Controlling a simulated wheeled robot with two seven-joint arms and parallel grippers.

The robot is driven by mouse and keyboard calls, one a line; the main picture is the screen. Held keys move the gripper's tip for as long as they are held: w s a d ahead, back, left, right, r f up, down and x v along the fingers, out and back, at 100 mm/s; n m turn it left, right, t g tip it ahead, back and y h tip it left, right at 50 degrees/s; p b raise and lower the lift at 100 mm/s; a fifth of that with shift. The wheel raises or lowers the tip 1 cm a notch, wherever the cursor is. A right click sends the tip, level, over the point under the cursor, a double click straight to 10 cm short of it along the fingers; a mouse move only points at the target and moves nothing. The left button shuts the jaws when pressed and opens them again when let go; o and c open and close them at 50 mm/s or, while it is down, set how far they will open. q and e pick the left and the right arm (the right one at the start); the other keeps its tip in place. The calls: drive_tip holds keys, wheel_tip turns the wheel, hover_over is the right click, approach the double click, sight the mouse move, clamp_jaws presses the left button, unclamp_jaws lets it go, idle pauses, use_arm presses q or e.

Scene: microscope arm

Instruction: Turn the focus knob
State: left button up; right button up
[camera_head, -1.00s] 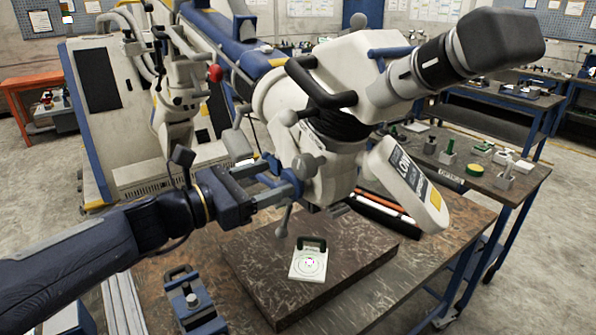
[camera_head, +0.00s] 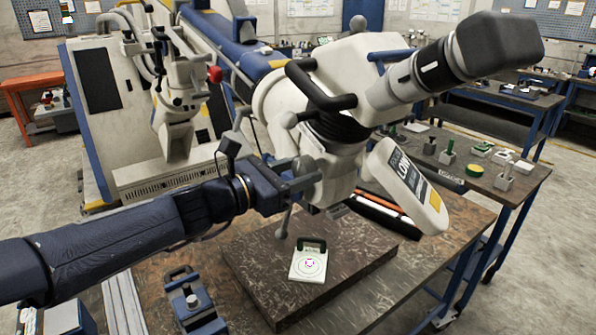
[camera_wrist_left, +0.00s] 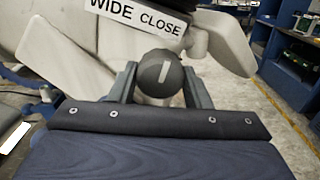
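The microscope (camera_head: 345,185) is a large cream-coloured head on a thick arm, with black handles and a dark eyepiece. Its focus knob (camera_wrist_left: 160,73) shows in the left wrist view as a dark grey round knob with a white line that stands nearly upright. My left gripper (camera_head: 300,177) comes in from the left at the knob's side of the microscope. In the left wrist view its two fingers (camera_wrist_left: 160,85) stand on either side of the knob, very close to it, and look open; firm contact is not visible. My right gripper is out of view.
A dark slab (camera_head: 340,265) with a white target card (camera_head: 308,262) lies on the bench below. A small blue-and-metal fixture (camera_head: 193,305) stands at the front left. A side table (camera_head: 515,185) with small parts is at the right. Side handles hang close to the gripper.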

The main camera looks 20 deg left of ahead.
use_arm(q)
drive_tip(key=shift+c, duration=1.4)
drive_tip(key=shift+f+m+b, duration=0.25)
drive_tip(key=shift+m+b, duration=0.65)
drive_tip(key=shift+b, duration=0.25)
drive_tip(key=m+b, duration=0.3)
drive_tip(key=shift+b, duration=0.4)
drive_tip(key=shift+r+m+b, duration=0.2)
drive_tip(key=shift+m+b, duration=0.55)
drive_tip(key=shift+m, duration=0.45)
drive_tip(key=o, duration=1)
drive_tip(key=shift+a, duration=0.1)
